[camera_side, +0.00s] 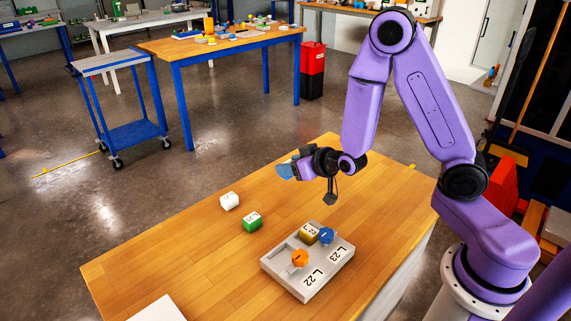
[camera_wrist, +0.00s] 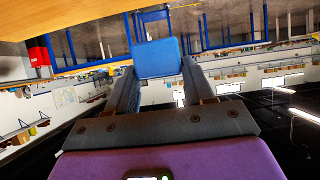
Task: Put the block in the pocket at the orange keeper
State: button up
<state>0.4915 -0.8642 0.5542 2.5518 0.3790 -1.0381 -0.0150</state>
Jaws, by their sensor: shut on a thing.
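My gripper (camera_side: 291,169) is shut on a blue block (camera_wrist: 158,58), held between both fingers in the wrist view. In the side view the block (camera_side: 283,172) juts out to the left, well above the table and behind the fixture. The grey fixture (camera_side: 268,265) lies on the table, marked L22 and L23. The orange keeper (camera_side: 299,258) is a round knob on its near part, beside a pocket that looks empty. A blue keeper (camera_side: 327,235) sits on the far part, beside a yellow block (camera_side: 309,233) in the other pocket.
A green block (camera_side: 252,222) and a white block (camera_side: 229,201) stand on the wooden table (camera_side: 170,257), left of the fixture. A white flat piece (camera_side: 160,309) lies at the table's near left. The table's left part is mostly clear.

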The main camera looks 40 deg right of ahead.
jog(key=s+a, duration=0.1)
jog(key=a, duration=0.1)
jog(key=s+a, duration=0.2)
jog(key=a, duration=0.1)
jog(key=s+a, duration=0.1)
jog(key=a, duration=0.2)
jog(key=shift+s+a+f, duration=0.25)
jog(key=shift+s+f, duration=0.1)
jog(key=shift+s, duration=0.05)
jog(key=shift+c, duration=1.3)
send_over(295, 253)
jog(key=w, duration=0.2)
jog(key=shift+w+d+f, duration=0.1)
jog(key=shift+f, duration=2.5)
jog(key=shift+w+d+f, duration=0.1)
jog(key=shift+f, duration=2.45)
jog(key=shift+f, duration=0.1)
jog(key=o, duration=1.7)
jog(key=shift+o, duration=0.2)
notch_tip(295, 253, up, 8)
jog(key=shift+a, duration=0.1)
